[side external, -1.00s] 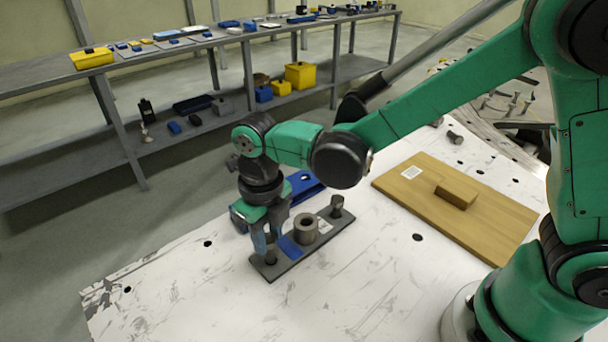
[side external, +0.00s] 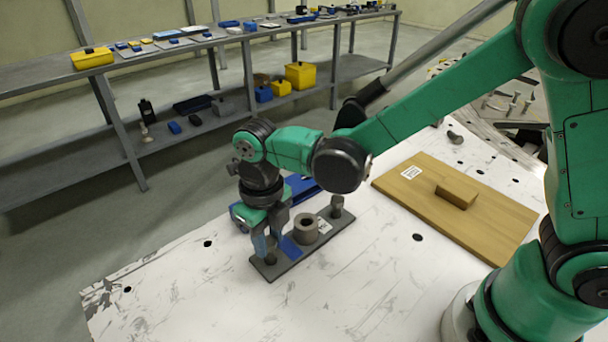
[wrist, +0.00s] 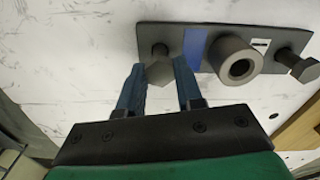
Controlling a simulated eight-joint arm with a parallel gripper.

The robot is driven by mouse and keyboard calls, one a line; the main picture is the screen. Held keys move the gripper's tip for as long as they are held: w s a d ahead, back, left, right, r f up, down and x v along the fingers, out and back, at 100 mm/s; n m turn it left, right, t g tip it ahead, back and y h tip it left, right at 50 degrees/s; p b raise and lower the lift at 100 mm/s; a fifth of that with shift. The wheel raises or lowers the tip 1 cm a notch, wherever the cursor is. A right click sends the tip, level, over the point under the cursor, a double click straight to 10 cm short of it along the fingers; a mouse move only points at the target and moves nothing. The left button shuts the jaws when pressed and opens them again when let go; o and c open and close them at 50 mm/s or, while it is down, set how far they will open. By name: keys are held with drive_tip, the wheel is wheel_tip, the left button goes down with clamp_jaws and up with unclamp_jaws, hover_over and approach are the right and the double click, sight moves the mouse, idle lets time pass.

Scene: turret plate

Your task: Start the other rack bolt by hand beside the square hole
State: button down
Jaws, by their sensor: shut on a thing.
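A dark rack plate (side external: 318,241) lies on the white table, with a blue stripe (wrist: 194,48) across it. My gripper (side external: 267,246) is over its near left end, pointing down. In the wrist view the blue fingers of my gripper (wrist: 159,88) are on either side of a grey hex-headed bolt (wrist: 160,72), shut on it; the bolt stands at the plate's left end. Another hex bolt (wrist: 298,66) stands at the other end, also in the side view (side external: 337,206). I cannot make out a square hole.
A thick grey ring (side external: 306,228) stands on the plate between the bolts. A blue part (side external: 302,187) lies behind my gripper. A wooden board (side external: 490,218) with a block (side external: 456,193) lies to the right. The front of the table is clear.

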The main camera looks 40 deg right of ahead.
idle(0.6)
drive_tip(key=shift+f+m, duration=0.1)
drive_tip(key=shift+m, duration=1.3)
drive_tip(key=shift+m, duration=1.2)
drive_tip(key=shift+m, duration=0.4)
drive_tip(key=m, duration=0.3)
drive_tip(key=shift+f, duration=0.1)
